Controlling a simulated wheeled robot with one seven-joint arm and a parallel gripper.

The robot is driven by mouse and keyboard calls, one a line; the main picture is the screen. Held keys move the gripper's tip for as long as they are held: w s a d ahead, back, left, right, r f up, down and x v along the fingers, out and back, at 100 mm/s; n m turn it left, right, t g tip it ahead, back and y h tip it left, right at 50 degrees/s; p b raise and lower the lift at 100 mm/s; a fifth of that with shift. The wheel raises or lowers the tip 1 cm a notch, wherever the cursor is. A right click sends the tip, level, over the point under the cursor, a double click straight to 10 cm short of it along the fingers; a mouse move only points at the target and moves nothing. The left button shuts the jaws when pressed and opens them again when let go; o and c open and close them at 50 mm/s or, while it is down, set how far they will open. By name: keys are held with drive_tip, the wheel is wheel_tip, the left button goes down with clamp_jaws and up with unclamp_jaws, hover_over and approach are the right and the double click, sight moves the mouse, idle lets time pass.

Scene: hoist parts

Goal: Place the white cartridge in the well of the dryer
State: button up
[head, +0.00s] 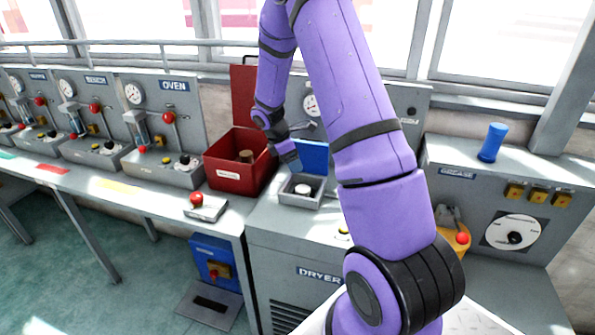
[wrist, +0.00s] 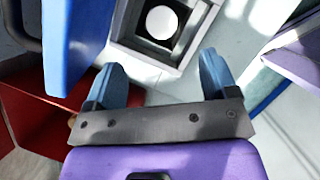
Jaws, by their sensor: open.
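The white cartridge (wrist: 161,22) shows as a round white top inside the dark square well (wrist: 122,30) of the dryer. In the head view the cartridge (head: 303,189) sits within the grey rim of the well (head: 288,199), on top of the grey dryer (head: 290,245). My gripper (wrist: 158,61) is open, its two blue fingers apart with nothing between them. The cartridge lies beyond the fingertips, untouched. In the head view my gripper is small, just behind and left of the well. How deep the cartridge sits is hard to tell.
A blue lid (head: 314,156) stands upright behind the well; it shows large at left in the wrist view (wrist: 72,40). An open red box (head: 231,178) holding a brown cylinder (head: 245,156) is left of the dryer. A red button box (head: 206,207) is in front of it.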

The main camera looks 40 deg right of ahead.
drive_tip(key=s+a+r+m+t, duration=0.1)
drive_tip(key=s+a+r+m, duration=0.2)
drive_tip(key=r, duration=0.4)
drive_tip(key=s+a+r+m+t+y, duration=0.1)
drive_tip(key=s+a+r, duration=0.2)
drive_tip(key=a+r, duration=0.35)
drive_tip(key=s+a+r+m+t, duration=0.1)
drive_tip(key=s+a+r+m, duration=0.15)
drive_tip(key=r, duration=0.55)
drive_tip(key=s+a+r+m+t+y, duration=0.1)
drive_tip(key=s+a+r+m, duration=0.1)
drive_tip(key=s, duration=0.4)
drive_tip(key=s+a+r+m+t+y, duration=0.1)
drive_tip(key=s+a+r+m, duration=0.1)
drive_tip(key=s+a+r, duration=0.2)
drive_tip(key=s+a+r+m+t+y, duration=0.1)
drive_tip(key=s+a, duration=0.4)
drive_tip(key=s, duration=0.5)
drive_tip(key=shift+s+a+r+m+t, duration=0.25)
drive_tip(key=shift+r+m+t, duration=0.4)
drive_tip(key=shift+r, duration=0.3)
